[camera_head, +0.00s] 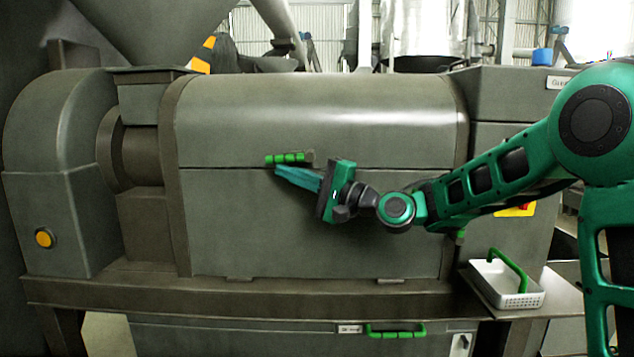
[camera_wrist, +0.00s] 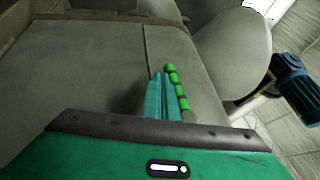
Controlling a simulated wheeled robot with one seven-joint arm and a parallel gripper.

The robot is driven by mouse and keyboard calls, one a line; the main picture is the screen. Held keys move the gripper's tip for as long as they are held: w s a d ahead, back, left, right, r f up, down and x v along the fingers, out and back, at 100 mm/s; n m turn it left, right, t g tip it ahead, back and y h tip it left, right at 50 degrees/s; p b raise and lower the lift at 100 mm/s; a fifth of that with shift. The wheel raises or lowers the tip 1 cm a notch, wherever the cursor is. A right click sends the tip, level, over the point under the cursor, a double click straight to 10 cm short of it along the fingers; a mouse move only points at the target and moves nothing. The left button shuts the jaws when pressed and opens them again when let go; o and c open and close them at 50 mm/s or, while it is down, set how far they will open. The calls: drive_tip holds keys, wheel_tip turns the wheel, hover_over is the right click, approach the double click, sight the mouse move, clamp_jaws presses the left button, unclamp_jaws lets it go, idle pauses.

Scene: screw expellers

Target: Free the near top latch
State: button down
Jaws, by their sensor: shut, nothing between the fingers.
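A green ribbed latch handle (camera_head: 287,158) lies level across the front of the grey barrel cover (camera_head: 320,115), just above the seam with the lower panel. A small dark mount is at its right end. My gripper (camera_head: 280,170) reaches in from the right, with its teal fingers together and their tips just below the handle. In the wrist view the latch handle (camera_wrist: 176,88) runs close along the right side of my gripper's fingers (camera_wrist: 160,78). Nothing shows between the fingers. I cannot tell whether they touch the handle.
A white basket (camera_head: 505,285) with a green handle stands on a shelf at the lower right. Another green handle (camera_head: 395,331) is on the lower front panel. An orange button (camera_head: 44,238) is on the left housing.

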idle(0.3)
drive_tip(key=s+d+f, duration=0.5)
drive_tip(key=d+f, duration=0.2)
drive_tip(key=d, duration=0.1)
drive_tip(key=shift+s+d+f, duration=0.15)
drive_tip(key=shift+s, duration=0.2)
